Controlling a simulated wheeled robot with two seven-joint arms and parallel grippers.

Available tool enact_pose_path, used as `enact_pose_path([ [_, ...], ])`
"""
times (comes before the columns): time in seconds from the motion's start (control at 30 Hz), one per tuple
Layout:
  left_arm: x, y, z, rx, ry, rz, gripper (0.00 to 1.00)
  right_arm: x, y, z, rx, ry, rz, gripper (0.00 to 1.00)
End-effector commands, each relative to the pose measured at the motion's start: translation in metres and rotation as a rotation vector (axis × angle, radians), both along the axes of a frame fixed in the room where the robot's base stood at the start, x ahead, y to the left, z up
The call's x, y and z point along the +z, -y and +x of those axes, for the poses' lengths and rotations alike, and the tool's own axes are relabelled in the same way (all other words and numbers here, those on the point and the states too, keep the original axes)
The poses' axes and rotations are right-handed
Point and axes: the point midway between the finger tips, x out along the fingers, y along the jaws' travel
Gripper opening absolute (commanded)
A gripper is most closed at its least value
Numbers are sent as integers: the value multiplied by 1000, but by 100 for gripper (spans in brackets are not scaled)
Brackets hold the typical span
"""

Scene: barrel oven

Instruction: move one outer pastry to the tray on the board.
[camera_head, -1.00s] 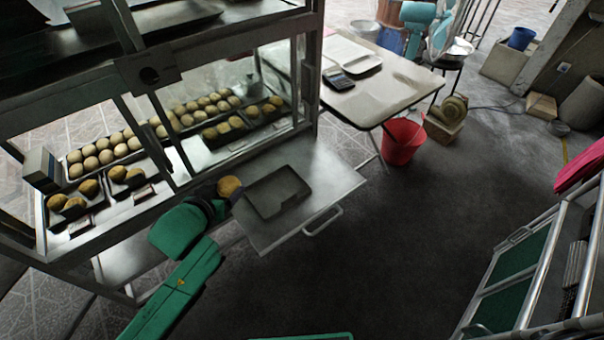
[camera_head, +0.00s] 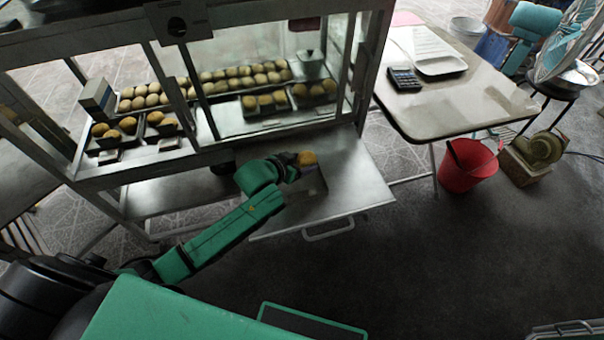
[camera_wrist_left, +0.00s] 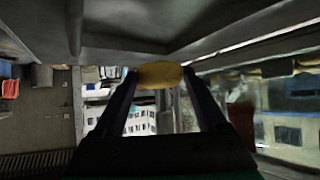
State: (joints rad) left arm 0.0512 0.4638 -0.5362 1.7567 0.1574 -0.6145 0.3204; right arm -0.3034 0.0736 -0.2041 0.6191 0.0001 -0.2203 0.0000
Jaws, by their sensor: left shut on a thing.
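My left gripper (camera_head: 297,161) is shut on a golden-brown pastry (camera_head: 306,158). The pastry shows between the two fingertips in the left wrist view (camera_wrist_left: 160,75). In the head view, the gripper and pastry are over the pull-out metal board (camera_head: 358,178). The dark tray (camera_head: 313,188) lies on the board, partly hidden by my gripper and arm. I cannot tell the pastry's exact height above the tray. Other pastries sit in small trays in the glass cabinet, at the left (camera_head: 127,124) and right (camera_head: 265,99). My right gripper is not in view.
Rows of pale round buns (camera_head: 217,80) stand behind the small trays. The cabinet frame and posts (camera_head: 192,100) rise behind my left arm. A table with a calculator (camera_head: 404,79) and a red bucket (camera_head: 468,165) are at the right. The floor in front is clear.

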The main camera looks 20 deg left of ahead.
Motion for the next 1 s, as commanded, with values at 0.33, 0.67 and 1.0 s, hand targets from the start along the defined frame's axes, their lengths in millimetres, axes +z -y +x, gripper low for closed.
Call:
enact_pose_path([
  [0.33,-48,0,0,-1,2,1,19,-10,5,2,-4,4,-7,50],
  [0.67,-49,0,0,-1,2,0,87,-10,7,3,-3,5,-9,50],
  [1.0,-45,0,0,-1,2,0,87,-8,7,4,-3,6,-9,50],
])
